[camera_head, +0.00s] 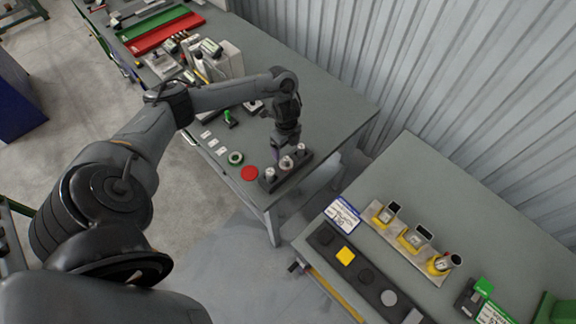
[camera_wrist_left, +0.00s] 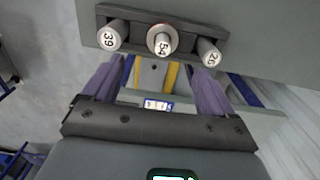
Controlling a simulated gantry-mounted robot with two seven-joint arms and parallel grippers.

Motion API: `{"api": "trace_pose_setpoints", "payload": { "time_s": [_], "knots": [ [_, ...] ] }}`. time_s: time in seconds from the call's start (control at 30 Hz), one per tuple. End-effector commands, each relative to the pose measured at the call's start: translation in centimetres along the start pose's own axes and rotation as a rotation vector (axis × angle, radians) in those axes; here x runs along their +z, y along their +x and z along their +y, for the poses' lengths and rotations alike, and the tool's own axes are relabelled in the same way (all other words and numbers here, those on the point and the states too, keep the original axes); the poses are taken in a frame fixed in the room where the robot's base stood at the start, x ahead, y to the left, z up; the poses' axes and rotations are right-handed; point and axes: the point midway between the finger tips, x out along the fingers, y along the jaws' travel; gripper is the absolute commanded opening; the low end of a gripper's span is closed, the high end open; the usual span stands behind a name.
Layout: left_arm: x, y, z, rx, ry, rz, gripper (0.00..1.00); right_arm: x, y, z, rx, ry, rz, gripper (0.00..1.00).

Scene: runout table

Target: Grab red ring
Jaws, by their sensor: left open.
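A flat red disc (camera_head: 249,173) lies on the table near its front corner; I cannot tell whether it has a hole. Beside it is a dark block (camera_head: 268,184) with three upright metal pegs. In the left wrist view the pegs are numbered 39 (camera_wrist_left: 109,37), 54 (camera_wrist_left: 162,42) and 26 (camera_wrist_left: 210,54). A reddish round rim shows around peg 54, too small to identify. My left gripper (camera_head: 279,150) points down just behind the pegs. Its purple fingers (camera_wrist_left: 155,70) are apart and empty in the left wrist view. My right gripper is out of view.
A green ring (camera_head: 235,158) and white labels (camera_head: 213,142) lie left of the red disc. Boxes (camera_head: 225,62) and red and green trays (camera_head: 165,33) stand farther back. A second table (camera_head: 450,200) with yellow holders is at right, beyond a gap. A corrugated wall rises behind.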

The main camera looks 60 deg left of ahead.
Motion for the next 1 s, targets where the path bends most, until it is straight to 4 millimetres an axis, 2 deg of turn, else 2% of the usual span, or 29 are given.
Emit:
{"api": "trace_pose_setpoints", "payload": {
  "time_s": [0.33,0.67,1.0],
  "knots": [
    [-0.4,3.9,-0.6,-0.011,0.001,0.007,0.86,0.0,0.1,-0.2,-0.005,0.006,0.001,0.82],
    [-0.4,5.9,-0.5,-0.01,0.001,0.005,0.86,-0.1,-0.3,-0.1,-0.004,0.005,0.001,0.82],
    [-0.3,9.9,-0.4,-0.01,0.002,0.005,0.86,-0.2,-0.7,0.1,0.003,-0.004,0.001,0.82]
  ]
}}
